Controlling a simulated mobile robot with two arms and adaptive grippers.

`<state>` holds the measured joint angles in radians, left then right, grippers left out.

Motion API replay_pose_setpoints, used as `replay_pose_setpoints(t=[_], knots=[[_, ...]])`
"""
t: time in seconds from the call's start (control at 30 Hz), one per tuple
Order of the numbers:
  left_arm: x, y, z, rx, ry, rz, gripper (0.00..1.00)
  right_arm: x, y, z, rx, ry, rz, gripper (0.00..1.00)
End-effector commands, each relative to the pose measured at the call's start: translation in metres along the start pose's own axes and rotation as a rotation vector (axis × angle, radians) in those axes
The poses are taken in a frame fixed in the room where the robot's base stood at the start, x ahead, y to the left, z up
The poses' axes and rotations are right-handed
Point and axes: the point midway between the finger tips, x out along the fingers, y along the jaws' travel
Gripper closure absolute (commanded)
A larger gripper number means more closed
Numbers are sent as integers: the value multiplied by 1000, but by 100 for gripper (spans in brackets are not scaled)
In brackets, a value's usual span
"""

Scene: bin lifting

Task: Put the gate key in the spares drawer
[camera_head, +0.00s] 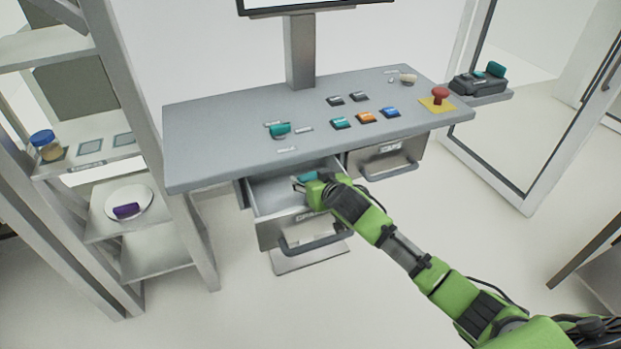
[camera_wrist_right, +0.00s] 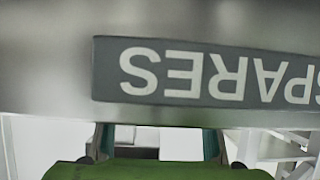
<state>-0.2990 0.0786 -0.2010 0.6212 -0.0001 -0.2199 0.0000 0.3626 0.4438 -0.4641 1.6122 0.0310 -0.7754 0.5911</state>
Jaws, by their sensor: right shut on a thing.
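The spares drawer (camera_head: 285,232) stands pulled out under the left part of the grey desk; its inside (camera_head: 268,192) shows pale and bare on the left. Its front carries an upside-down SPARES label in the right wrist view (camera_wrist_right: 190,75). My right gripper (camera_head: 303,182) is at the drawer's opening, near its right side. It is shut on a small teal thing (camera_head: 308,176), which looks like the gate key; the arm hides part of it. I cannot tell whether it touches the drawer floor. My left gripper is not in view.
A second drawer (camera_head: 388,160) is beside it on the right. The desk (camera_head: 225,140) carries another teal piece (camera_head: 280,130), several coloured buttons and a red stop button (camera_head: 440,95). A shelf rack (camera_head: 165,255) stands at left. A side shelf (camera_head: 483,98) holds a dark device with teal on top.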

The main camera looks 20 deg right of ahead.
Motion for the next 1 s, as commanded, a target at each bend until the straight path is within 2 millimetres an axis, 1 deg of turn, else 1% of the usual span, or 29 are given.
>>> replay_pose_setpoints(t=[0.03, 0.07, 0.1, 0.13, 0.47, 0.53, 0.57, 0.67, 0.77, 1.0], knots=[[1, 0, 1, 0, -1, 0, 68, 1, 0, 2, 0, 1, 0, 75], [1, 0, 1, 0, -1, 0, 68, 1, 0, 3, 0, -1, 0, 45], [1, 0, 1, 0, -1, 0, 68, 1, 0, 2, 0, -1, 0, 35], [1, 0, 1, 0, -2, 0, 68, 1, 0, 2, 0, -1, 0, 31], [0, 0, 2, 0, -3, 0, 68, 0, 0, 1, 0, 0, 0, 31], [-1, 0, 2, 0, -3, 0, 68, -2, 0, -2, 0, 0, 0, 31], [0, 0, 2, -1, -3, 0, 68, -3, 0, -1, 0, -1, 0, 31], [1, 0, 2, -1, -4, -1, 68, -13, 0, 0, 1, 0, -1, 31], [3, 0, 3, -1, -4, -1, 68, -29, 0, 0, 0, 0, -1, 31], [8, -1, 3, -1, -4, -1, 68, -76, 0, 1, 1, 0, -1, 31]])
